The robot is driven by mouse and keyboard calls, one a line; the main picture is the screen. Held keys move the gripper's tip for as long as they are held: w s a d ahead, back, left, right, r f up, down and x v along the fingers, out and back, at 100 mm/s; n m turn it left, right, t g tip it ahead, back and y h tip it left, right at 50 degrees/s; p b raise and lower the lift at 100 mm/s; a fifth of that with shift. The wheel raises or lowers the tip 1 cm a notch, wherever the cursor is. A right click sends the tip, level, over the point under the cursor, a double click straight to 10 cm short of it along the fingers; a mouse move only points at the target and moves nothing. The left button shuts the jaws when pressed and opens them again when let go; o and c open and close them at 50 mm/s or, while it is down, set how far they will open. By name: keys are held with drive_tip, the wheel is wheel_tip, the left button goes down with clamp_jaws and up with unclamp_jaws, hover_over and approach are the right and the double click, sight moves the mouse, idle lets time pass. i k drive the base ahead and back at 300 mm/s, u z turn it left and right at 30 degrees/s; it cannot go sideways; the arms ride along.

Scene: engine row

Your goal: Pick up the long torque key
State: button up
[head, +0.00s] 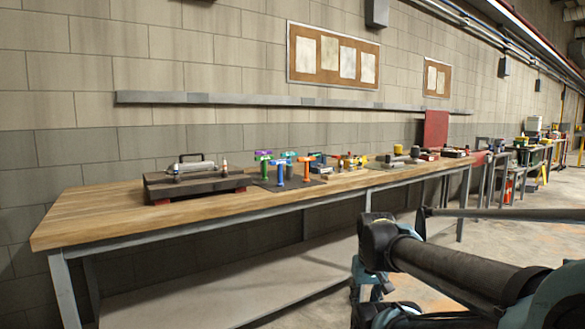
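Several T-shaped keys stand upright on a dark mat (264,184) on the wooden workbench. A green key (263,166) with some purple on it is at the left. A blue key (281,173) is in the middle, and an orange key (307,169) is at the right. They overlap and are small in view, so I cannot tell which is the long one. My arm reaches in at the lower right, in front of the bench and apart from the keys. My gripper cannot be made out.
The long wooden workbench (110,211) runs along the block wall, with a lower shelf (215,297). A dark fixture (195,184) with a handled grey part stands left of the keys. More tools and parts lie to the right. The bench's left end is clear.

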sight(289, 167)
drive_tip(key=i, duration=1.65)
drive_tip(key=u, duration=0.05)
